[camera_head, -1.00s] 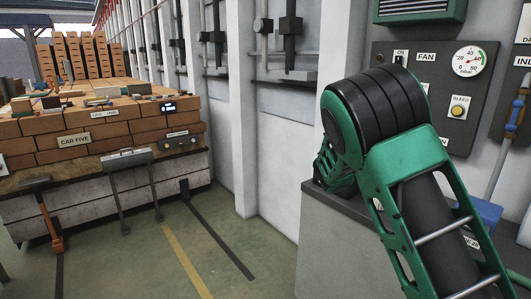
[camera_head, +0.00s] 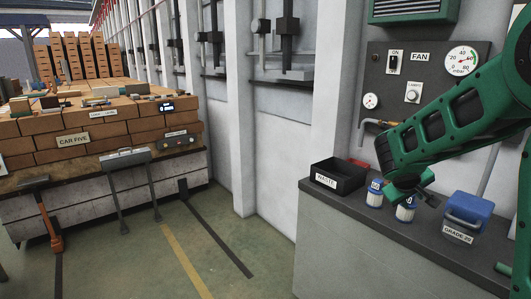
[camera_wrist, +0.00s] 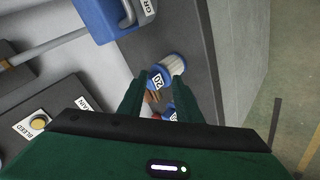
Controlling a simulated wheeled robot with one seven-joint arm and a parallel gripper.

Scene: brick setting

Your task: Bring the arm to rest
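My arm (camera_head: 455,125) is green with black joints and reaches in from the right, above the dark counter. My gripper (camera_head: 425,198) hangs over the counter, close to two small blue-and-white canisters (camera_head: 375,193); whether it touches one cannot be told in the head view. In the wrist view my gripper (camera_wrist: 158,90) has its two green fingers spread apart. A canister marked 20 (camera_wrist: 172,68) shows beyond and between the fingertips, with nothing visibly clamped. Part of another blue item shows lower between the fingers.
A black WASTE bin (camera_head: 338,177) and a blue GRADE 20 box (camera_head: 467,215) stand on the counter (camera_head: 395,235). The wall panel (camera_head: 428,72) carries a FAN switch, lamp and gauges. The green floor (camera_head: 130,260) between is mostly clear.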

